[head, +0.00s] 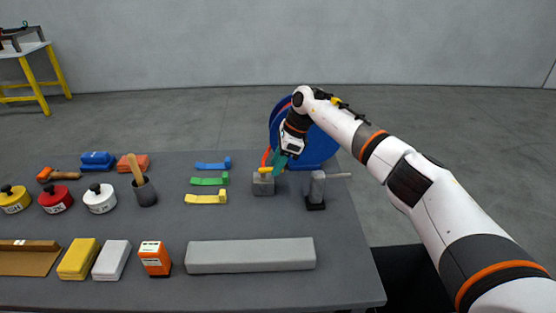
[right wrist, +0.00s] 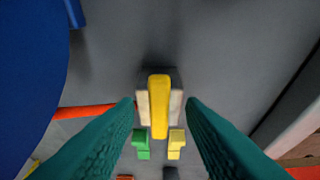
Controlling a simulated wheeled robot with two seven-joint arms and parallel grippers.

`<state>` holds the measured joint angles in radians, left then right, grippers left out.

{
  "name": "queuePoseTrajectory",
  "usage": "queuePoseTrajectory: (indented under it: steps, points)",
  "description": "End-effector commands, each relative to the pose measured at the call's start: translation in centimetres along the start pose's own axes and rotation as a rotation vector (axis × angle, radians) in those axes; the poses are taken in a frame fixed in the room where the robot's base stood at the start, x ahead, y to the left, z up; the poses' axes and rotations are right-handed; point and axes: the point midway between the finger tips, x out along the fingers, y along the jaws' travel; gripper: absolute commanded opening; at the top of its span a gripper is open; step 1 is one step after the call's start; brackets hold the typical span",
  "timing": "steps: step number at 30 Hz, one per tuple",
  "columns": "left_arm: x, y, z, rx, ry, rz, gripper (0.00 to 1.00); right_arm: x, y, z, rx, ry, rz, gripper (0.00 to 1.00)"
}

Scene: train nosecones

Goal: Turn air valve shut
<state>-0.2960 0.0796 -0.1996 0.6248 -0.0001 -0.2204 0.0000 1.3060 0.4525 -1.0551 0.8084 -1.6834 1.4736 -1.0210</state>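The air valve (head: 263,186) is a small grey block with a yellow handle (head: 266,170) on top, at the back right of the table. An orange-red hose runs from it toward the blue reel. In the right wrist view the yellow handle (right wrist: 158,105) lies lengthwise up the picture, over a pale block. My right gripper (head: 277,168) has teal fingers and reaches down at the valve from behind right. In the right wrist view its fingers (right wrist: 160,104) stand apart on either side of the handle, with gaps on both sides. My left gripper is not in view.
A blue hose reel (head: 318,148) stands just behind the valve. A grey device on a black base (head: 316,190) is close on the right. Blue, green and yellow strips (head: 209,181) lie to the left. A long grey bar (head: 250,255) lies in front.

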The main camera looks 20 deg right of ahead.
Motion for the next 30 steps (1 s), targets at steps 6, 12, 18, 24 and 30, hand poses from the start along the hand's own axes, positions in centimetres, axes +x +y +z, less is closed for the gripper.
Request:
queuePoseTrajectory:
  steps: [6,12,18,24,30]
  points:
    - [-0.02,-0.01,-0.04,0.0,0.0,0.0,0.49,0.21,0.02,0.03,0.0,0.0,0.001,0.36]
    - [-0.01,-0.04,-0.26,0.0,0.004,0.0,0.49,0.18,0.02,0.04,0.001,-0.001,0.001,0.17]
    - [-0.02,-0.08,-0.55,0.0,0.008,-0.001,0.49,0.16,0.02,0.04,0.001,-0.001,0.001,0.0]
    - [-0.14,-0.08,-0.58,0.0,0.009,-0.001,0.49,0.1,-0.07,0.08,0.021,-0.001,0.009,0.0]
    - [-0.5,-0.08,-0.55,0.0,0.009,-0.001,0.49,0.04,-0.44,0.06,0.097,-0.002,0.042,0.0]
